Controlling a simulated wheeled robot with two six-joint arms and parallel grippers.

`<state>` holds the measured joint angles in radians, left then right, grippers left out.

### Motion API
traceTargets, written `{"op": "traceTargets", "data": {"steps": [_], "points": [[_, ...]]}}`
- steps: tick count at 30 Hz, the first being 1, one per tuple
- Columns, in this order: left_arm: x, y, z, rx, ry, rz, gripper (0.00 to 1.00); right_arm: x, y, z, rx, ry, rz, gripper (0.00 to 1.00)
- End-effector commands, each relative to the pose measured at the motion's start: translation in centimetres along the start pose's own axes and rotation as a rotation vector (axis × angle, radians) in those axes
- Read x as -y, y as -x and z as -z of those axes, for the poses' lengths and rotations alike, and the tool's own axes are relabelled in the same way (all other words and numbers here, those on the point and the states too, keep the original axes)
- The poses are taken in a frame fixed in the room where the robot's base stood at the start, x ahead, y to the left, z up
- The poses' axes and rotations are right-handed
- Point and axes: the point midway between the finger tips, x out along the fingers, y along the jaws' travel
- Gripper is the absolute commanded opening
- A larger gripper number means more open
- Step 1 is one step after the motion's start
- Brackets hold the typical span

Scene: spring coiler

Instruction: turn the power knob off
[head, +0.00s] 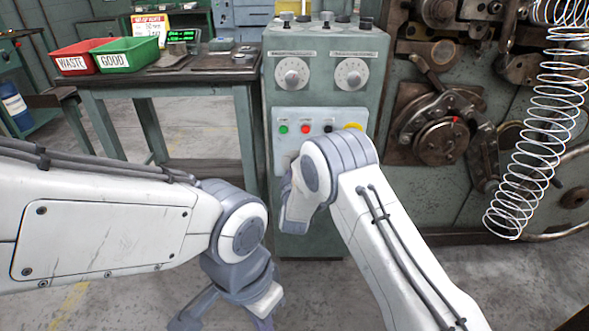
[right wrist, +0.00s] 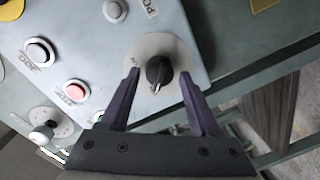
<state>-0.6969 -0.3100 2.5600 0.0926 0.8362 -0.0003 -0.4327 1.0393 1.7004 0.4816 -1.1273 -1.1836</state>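The black power knob (right wrist: 159,70) sits on a round pale plate on the light panel, beside a partly cut-off label that starts "PO". In the right wrist view my right gripper (right wrist: 160,76) is open, with one dark finger on each side of the knob and a small gap showing on both sides. The knob's pale pointer mark faces toward the gripper's palm. In the head view my right wrist covers the lower panel (head: 284,113), and the knob and right fingers are hidden. My left gripper (head: 228,318) hangs low at the bottom edge, its fingertips cut off.
A dark-capped button (right wrist: 40,52) and a red button (right wrist: 75,91) are near the knob. The grey-green cabinet (head: 322,88) has two dials. The coiler with a wire spring (head: 535,130) stands right; a bench (head: 170,82) with red and green bins stands left.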

Motion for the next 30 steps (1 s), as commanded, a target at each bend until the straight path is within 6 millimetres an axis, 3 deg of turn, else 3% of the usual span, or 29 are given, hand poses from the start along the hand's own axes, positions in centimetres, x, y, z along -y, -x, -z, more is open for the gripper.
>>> {"op": "traceTargets", "data": {"steps": [13,24,30], "points": [[0.0,0.3,0.0,0.000,0.000,0.000,0.00,-0.1,0.8,0.1,0.000,-0.001,0.001,0.75],[-0.1,1.9,0.1,0.000,0.000,0.000,0.00,-0.1,7.7,0.2,-0.002,0.000,0.003,0.75],[-0.2,2.2,0.1,0.000,0.000,0.000,0.00,0.0,10.0,0.1,-0.001,-0.001,0.001,0.75]]}}
